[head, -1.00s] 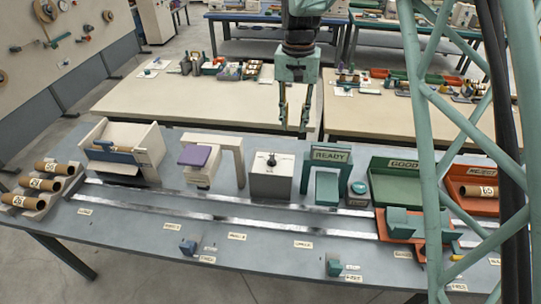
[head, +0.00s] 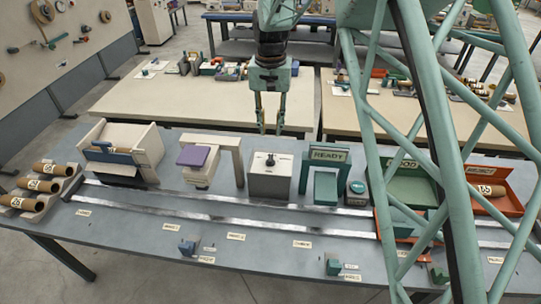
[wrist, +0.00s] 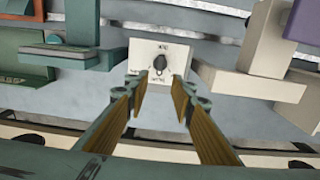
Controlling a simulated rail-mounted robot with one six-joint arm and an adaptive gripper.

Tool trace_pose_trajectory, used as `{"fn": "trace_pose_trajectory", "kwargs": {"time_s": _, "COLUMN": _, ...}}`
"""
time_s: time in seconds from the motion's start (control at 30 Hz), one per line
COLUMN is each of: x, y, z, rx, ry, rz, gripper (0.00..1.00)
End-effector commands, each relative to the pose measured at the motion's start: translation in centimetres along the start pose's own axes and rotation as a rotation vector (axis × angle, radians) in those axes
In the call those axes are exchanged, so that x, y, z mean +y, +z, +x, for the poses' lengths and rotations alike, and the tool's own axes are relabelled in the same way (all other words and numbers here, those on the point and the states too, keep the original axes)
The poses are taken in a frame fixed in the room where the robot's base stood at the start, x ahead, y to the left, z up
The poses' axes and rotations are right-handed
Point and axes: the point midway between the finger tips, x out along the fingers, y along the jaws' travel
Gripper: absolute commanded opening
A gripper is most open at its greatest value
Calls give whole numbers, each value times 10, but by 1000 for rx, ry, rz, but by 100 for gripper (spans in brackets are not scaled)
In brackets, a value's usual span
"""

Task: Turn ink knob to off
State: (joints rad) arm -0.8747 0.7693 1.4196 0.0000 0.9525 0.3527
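The lettering is too small to read surely. My gripper (head: 270,130) points down above and behind the box, apart from the knob. In the wrist view its two fingers (wrist: 160,92) stand apart with nothing between them, and the knob shows just beyond the gap.
A green READY frame (head: 325,153) stands right of the box. A white arch with a purple block (head: 198,156) stands left. Two metal rails (head: 235,205) run in front. Green and orange trays (head: 505,185) lie at the right.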

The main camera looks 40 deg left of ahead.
Motion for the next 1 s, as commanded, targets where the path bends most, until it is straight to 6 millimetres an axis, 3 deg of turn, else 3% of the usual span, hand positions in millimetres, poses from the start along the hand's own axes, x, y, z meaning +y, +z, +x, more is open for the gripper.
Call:
{"fn": "trace_pose_trajectory", "kwargs": {"time_s": 0.37, "x": 0, "y": 0, "z": 36, "rx": -2, "ry": 1, "rz": 0, "gripper": 23}}
{"fn": "trace_pose_trajectory", "kwargs": {"time_s": 1.0, "x": 0, "y": 0, "z": 116, "rx": -2, "ry": 1, "rz": 0, "gripper": 23}}
